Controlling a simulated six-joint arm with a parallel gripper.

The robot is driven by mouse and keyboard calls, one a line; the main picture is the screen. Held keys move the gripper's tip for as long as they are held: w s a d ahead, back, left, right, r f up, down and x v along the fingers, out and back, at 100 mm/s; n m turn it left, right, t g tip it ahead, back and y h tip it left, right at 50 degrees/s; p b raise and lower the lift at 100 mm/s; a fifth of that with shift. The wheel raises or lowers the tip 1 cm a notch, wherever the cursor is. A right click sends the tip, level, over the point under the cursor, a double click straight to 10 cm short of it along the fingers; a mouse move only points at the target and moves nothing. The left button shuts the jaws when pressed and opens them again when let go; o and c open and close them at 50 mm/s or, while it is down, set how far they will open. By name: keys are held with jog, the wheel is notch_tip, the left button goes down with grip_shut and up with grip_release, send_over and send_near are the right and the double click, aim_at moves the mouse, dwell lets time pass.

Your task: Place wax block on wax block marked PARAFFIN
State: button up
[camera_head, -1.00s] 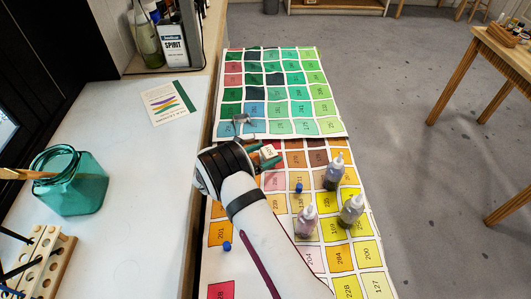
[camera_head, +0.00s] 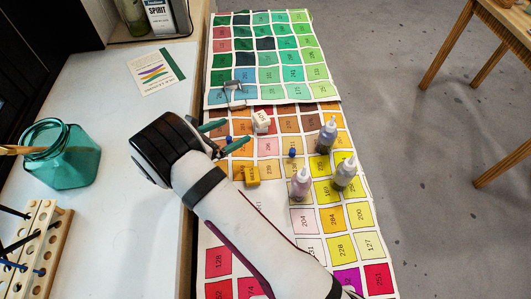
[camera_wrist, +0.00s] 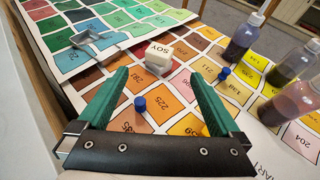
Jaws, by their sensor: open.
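A small white wax block (camera_head: 261,121) with dark lettering lies on the colour chart just beyond my fingertips. In the wrist view the white block (camera_wrist: 158,57) reads SOY. I cannot read PARAFFIN on any block. My gripper (camera_head: 239,130) is open and empty, its green fingers spread over the chart and pointing toward the white block. The wrist view also shows my gripper (camera_wrist: 160,76).
Several bottles, one of them purple-filled (camera_head: 327,136), stand right of the blocks. A grey metal piece (camera_head: 233,90) lies beyond. A teal jar (camera_head: 62,155) stands on the left counter.

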jog(key=s+d+r+m+g, duration=0.6)
jog(key=d+r+m, duration=0.3)
jog(key=d+m, duration=0.15)
jog(key=s+d+r+m+g+y, duration=0.2)
jog(key=s+d+m, duration=0.1)
jog(key=s+m, duration=0.3)
jog(key=s+d+r+m+g+y, duration=0.2)
jog(key=s+d+r+m, duration=0.15)
jog(key=s, duration=0.45)
jog(key=s+a+m+y, duration=0.5)
jog(key=s+m+y, duration=0.2)
jog(key=s+m, duration=0.5)
jog(key=shift+s+a+r, duration=0.2)
jog(key=shift+s, duration=0.5)
